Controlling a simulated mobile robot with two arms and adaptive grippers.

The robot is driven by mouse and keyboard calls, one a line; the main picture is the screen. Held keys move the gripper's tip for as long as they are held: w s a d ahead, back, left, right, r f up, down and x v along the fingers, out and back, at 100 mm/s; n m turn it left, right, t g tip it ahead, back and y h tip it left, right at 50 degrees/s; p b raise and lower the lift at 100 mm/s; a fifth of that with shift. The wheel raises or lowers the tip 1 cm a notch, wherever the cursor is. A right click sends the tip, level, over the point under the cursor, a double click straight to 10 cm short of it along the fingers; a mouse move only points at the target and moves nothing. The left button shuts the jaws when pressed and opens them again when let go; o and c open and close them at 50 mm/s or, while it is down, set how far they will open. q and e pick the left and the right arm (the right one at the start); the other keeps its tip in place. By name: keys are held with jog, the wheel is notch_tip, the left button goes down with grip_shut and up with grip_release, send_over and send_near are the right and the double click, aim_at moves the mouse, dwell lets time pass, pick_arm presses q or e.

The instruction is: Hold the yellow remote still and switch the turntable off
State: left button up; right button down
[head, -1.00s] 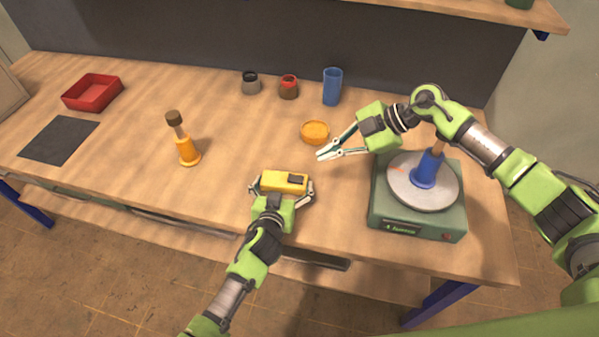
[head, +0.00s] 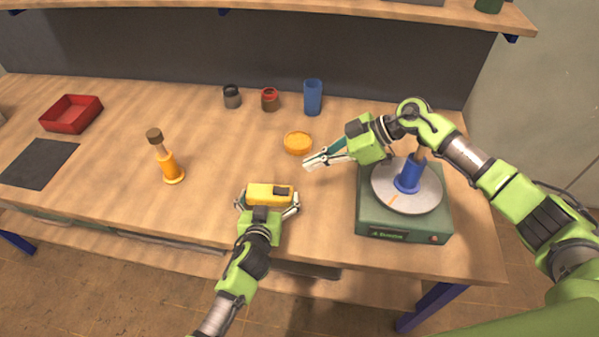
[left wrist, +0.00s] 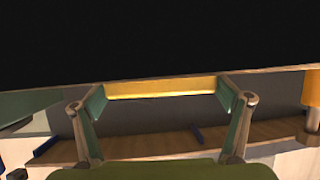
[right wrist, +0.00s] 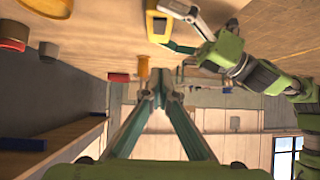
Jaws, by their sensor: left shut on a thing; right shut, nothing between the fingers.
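The yellow remote (head: 283,190), with a dark patch on top, is held at the front edge of the bench by my left gripper (head: 268,197), shut on its two ends. In the left wrist view the remote (left wrist: 160,88) spans between both fingers. The green turntable (head: 400,238) stands on the right of the bench. Its pale disc (head: 425,200) carries an orange mark and an upright blue-based, wooden-handled thing (head: 408,178). My right gripper (head: 306,164) is shut and empty, just above right of the remote and apart from it. The remote's front face is partly hidden.
An orange round dish (head: 297,143) lies behind my right gripper. A blue cup (head: 313,98), two small jars (head: 269,99) (head: 232,97) stand at the back. An orange-based handled thing (head: 170,168), a red tray (head: 71,114) and a dark mat (head: 40,163) are left.

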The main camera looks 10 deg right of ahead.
pick_arm(q)
jog(key=shift+f, duration=0.1)
pick_arm(e)
send_over(278, 191)
jog(key=d, duration=0.2)
jog(key=f, duration=0.5)
jog(key=shift+s+d+f, duration=0.2)
jog(key=shift+s, duration=0.1)
jog(key=f, duration=0.2)
jog(key=shift+w+a+f, duration=0.1)
jog(key=shift+a+f, duration=0.1)
jog(key=shift+f, duration=0.9)
jog(key=shift+a+f, duration=0.2)
jog(key=shift+f, duration=0.05)
jog(key=shift+a, duration=0.15)
jog(key=shift+w+a+r, duration=0.2)
jog(key=shift+a+r, duration=0.05)
jog(key=shift+a, duration=0.35)
